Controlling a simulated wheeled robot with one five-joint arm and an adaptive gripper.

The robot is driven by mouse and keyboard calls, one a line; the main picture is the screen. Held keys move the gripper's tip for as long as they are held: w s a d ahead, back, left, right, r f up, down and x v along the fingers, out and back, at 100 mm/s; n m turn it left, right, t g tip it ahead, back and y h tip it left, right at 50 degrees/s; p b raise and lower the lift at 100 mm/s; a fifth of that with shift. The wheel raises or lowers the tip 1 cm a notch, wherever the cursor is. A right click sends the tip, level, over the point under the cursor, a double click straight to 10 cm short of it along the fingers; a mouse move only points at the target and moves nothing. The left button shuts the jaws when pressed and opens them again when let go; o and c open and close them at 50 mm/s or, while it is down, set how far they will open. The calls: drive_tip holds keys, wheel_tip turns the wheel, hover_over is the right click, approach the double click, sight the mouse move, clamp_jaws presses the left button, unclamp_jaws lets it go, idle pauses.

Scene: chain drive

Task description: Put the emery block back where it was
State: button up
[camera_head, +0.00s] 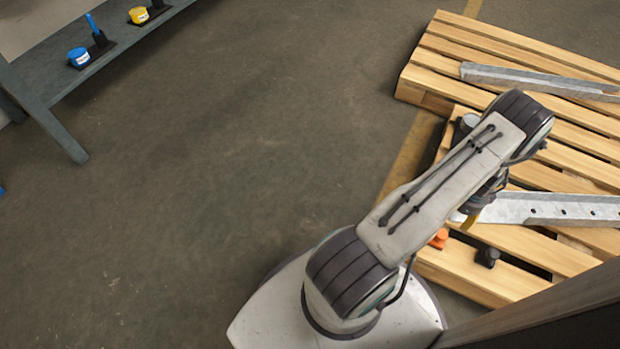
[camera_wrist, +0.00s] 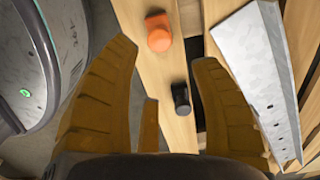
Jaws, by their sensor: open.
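My gripper (camera_wrist: 165,55) is open in the wrist view, with its two yellow-brown fingers spread over a wooden pallet (camera_head: 470,262). An orange piece (camera_wrist: 158,33) lies on a pallet board beyond the fingertips. A small black piece (camera_wrist: 181,98) lies on the boards between the fingers, and nothing is visibly gripped. In the head view the orange piece (camera_head: 439,238) and the black piece (camera_head: 487,257) lie near the pallet's front edge, below my gripper, which my arm partly hides. I cannot tell which piece, if either, is the emery block.
Grey metal angle bars (camera_head: 545,209) lie on the pallets, one close right of the black piece. A further pallet (camera_head: 440,60) adjoins behind. A dark bench (camera_head: 50,55) at upper left holds a blue tub (camera_head: 79,57) and a yellow tub (camera_head: 139,15). The floor between is clear.

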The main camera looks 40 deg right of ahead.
drive_tip(key=w+a+r+n, duration=0.2)
drive_tip(key=w+r+n, duration=0.5)
drive_tip(key=w+r, duration=0.7)
drive_tip(key=w+a+r+n+t, duration=0.1)
drive_tip(key=w+a+r+n, duration=0.7)
drive_tip(key=w+a+r, duration=0.6)
drive_tip(key=w+a+r+n, duration=0.1)
drive_tip(key=a+r+n, duration=0.25)
drive_tip(key=a, duration=0.45)
drive_tip(key=a+r+n, duration=0.2)
drive_tip(key=a+n, duration=0.2)
drive_tip(key=a, duration=0.3)
drive_tip(key=s+a+r+n, duration=0.2)
drive_tip(key=s+a+n, duration=0.2)
drive_tip(key=a, duration=0.3)
drive_tip(key=s+a+r+n+t, duration=0.1)
drive_tip(key=s+a+r+n, duration=0.1)
drive_tip(key=s+a+n, duration=0.2)
drive_tip(key=shift+s+a+n, duration=0.4)
drive_tip(key=shift+a+n, duration=0.05)
drive_tip(key=shift+a, duration=1.25)
